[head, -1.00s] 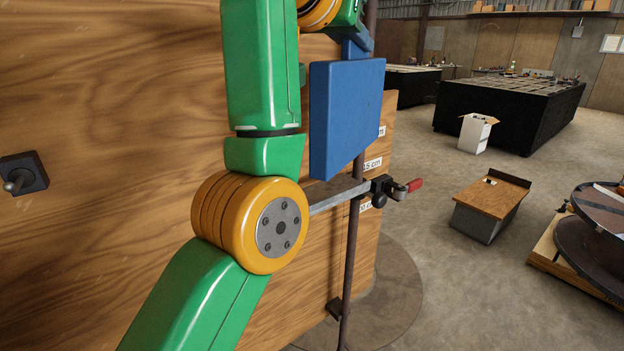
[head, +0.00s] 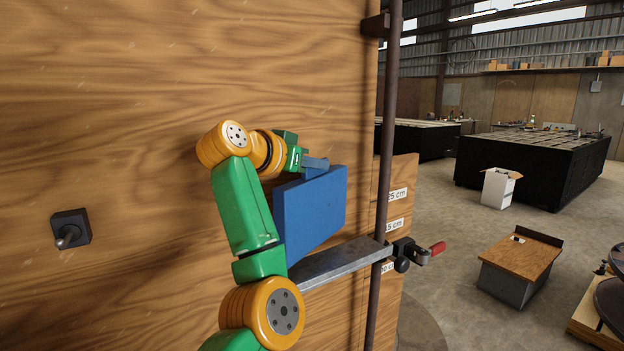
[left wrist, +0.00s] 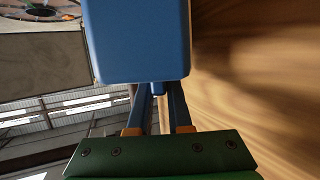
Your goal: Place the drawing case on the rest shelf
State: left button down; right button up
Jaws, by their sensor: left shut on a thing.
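The drawing case (head: 312,212) is a flat blue box, upright beside the wooden wall. My left gripper (head: 315,167) is shut on its top edge. In the left wrist view the case (left wrist: 138,40) sits at the ends of the two fingers (left wrist: 158,92). The rest shelf (head: 345,262) is a narrow grey metal ledge, running from the orange joint of my arm to a dark upright pole. The lower edge of the case is close to the shelf; I cannot tell whether they touch. My arm hides the shelf's near end. My right gripper is not in view.
A clamp with a red handle (head: 437,248) sticks out by the pole (head: 386,170). A panel with centimetre labels (head: 396,195) stands behind. A dark knob (head: 70,229) is on the wall at left. Open floor lies to the right, with a low wooden-topped box (head: 522,255).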

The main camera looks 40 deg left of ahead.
aim_at(304, 180)
pick_arm(q)
jog(key=f, duration=0.2)
jog(key=shift+a+f+p, duration=0.25)
jog(key=shift+f+p, duration=0.1)
jog(key=shift+p, duration=0.05)
jog(key=shift+f, duration=0.4)
jog(key=c, duration=0.8)
grip_release()
jog(key=shift+d, duration=0.1)
jog(key=shift+c, duration=0.2)
